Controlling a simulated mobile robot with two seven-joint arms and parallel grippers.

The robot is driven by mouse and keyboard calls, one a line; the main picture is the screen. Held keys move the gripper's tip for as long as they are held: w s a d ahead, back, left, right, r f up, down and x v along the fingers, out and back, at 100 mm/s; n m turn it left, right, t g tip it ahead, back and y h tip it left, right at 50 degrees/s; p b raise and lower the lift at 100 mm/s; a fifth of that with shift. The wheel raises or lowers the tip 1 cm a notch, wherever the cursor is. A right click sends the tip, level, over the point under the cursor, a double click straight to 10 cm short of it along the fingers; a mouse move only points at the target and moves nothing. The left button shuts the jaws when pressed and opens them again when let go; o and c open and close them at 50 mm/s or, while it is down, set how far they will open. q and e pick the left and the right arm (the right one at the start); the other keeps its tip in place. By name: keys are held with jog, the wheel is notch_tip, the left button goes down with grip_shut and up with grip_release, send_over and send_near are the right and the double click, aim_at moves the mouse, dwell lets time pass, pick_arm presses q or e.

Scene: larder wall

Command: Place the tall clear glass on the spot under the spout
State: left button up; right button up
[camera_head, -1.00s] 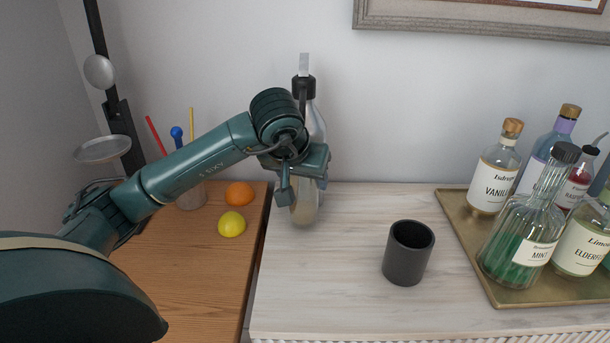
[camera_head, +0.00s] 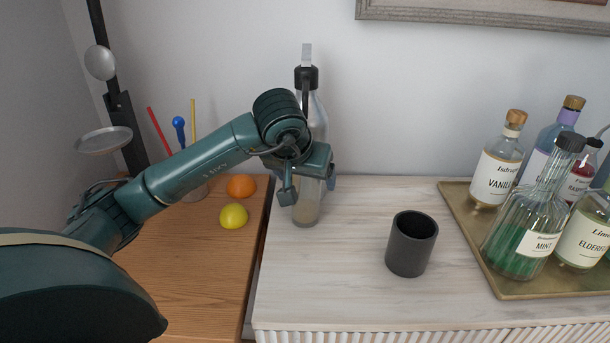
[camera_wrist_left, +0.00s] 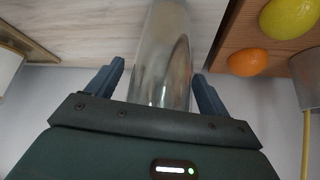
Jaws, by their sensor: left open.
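The tall clear glass (camera_head: 306,212) appears upright on the pale counter, directly in front of a clear bottle (camera_head: 318,116) with a black collar. The black spout (camera_head: 306,98) hangs from that collar, above my gripper. My left gripper (camera_head: 309,189) is open around the glass, which also shows between the spread fingers in the left wrist view (camera_wrist_left: 160,75). There is space beside the fingers; contact cannot be told for certain. The upper glass is hidden by my gripper in the head view. The spot underneath cannot be made out. My right gripper is not in view.
A dark cup (camera_head: 411,245) stands right of the glass. A brass tray (camera_head: 468,235) with several labelled bottles is at the right. A lemon (camera_head: 233,216) and an orange (camera_head: 241,186) lie on the wooden top at left. The counter's front middle is clear.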

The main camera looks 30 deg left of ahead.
pick_arm(q)
jog(key=v, duration=1.2)
jog(key=shift+p, duration=0.4)
